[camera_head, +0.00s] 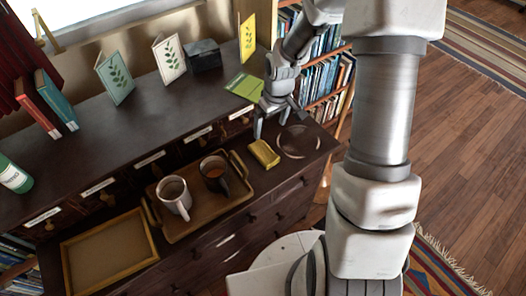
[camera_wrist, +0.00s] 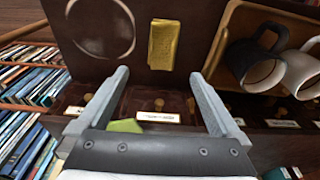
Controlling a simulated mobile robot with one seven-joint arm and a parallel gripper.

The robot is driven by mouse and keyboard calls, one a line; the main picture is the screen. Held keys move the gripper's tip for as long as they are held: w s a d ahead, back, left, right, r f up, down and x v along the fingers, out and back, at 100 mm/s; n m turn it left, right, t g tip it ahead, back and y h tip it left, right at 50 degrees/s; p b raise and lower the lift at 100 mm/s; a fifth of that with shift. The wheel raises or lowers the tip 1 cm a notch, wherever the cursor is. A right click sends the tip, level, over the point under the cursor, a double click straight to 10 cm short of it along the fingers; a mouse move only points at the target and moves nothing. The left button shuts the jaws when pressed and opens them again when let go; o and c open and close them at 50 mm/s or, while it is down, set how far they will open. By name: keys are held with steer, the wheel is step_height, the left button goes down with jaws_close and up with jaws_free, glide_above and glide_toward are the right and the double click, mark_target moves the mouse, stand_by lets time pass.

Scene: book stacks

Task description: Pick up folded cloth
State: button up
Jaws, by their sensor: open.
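The folded cloth (camera_head: 264,153) is a small yellow bundle lying on the dark wooden surface, between the tray and a round ring mark. It also shows in the wrist view (camera_wrist: 164,45), upright in the picture, beyond and between my fingertips. My gripper (camera_head: 278,122) is above the dresser, just behind the cloth and apart from it. In the wrist view my gripper (camera_wrist: 158,80) has its two fingers spread wide with nothing between them.
A wooden tray (camera_head: 182,232) with two mugs, one white (camera_head: 174,196) and one dark (camera_head: 214,174), stands left of the cloth. A round ring (camera_head: 298,141) lies to its right. Cards and books stand on the upper shelf behind. An empty wooden frame (camera_head: 108,254) lies at lower left.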

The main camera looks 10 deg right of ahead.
glide_above(264, 150)
steer(key=f, duration=0.5)
steer(key=d+f+b, duration=0.1)
steer(key=f, duration=0.2)
steer(key=shift+s+f, duration=0.25)
steer(key=shift+s, duration=0.05)
steer(key=shift+w+a+f, duration=0.1)
steer(key=shift+a+f, duration=0.05)
steer(key=shift+f, duration=0.75)
steer(key=shift+w+a+f, duration=0.1)
steer(key=shift+f, duration=0.75)
steer(key=shift+w+a+f, duration=0.1)
steer(key=shift+a+f, duration=0.05)
steer(key=shift+f, duration=0.75)
steer(key=c, duration=1.3)
steer(key=shift+c, duration=0.2)
steer(key=shift+r, duration=0.15)
